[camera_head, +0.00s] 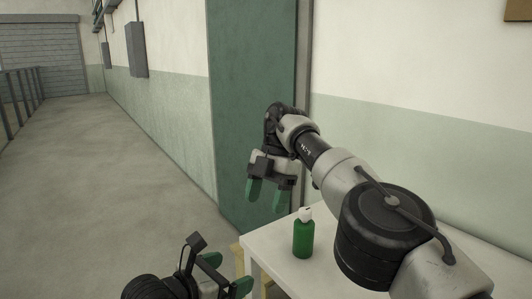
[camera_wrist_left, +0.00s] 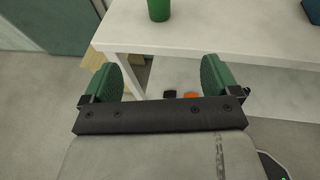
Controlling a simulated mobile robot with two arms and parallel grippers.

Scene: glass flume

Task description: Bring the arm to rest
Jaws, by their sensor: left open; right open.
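My right arm comes in from the right in the head view. Its gripper (camera_head: 268,194) hangs open and empty with green fingertips, in front of the green door and to the left of the bottle. My left gripper (camera_head: 226,274) is at the bottom of the head view, open and empty, left of the table's front corner. In the left wrist view its two green fingers (camera_wrist_left: 160,82) stand apart with nothing between them, facing the table edge. A green bottle (camera_head: 303,238) with a white cap stands upright on the white table; its lower part shows in the left wrist view (camera_wrist_left: 158,9).
The white table (camera_head: 272,240) stands at the lower right by the wall. Beneath it, small orange (camera_wrist_left: 191,95) and black (camera_wrist_left: 169,94) things show. A dark blue thing (camera_wrist_left: 313,10) is at the table's far right. A green door (camera_head: 250,90) is behind. The corridor floor (camera_head: 110,180) at left is clear.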

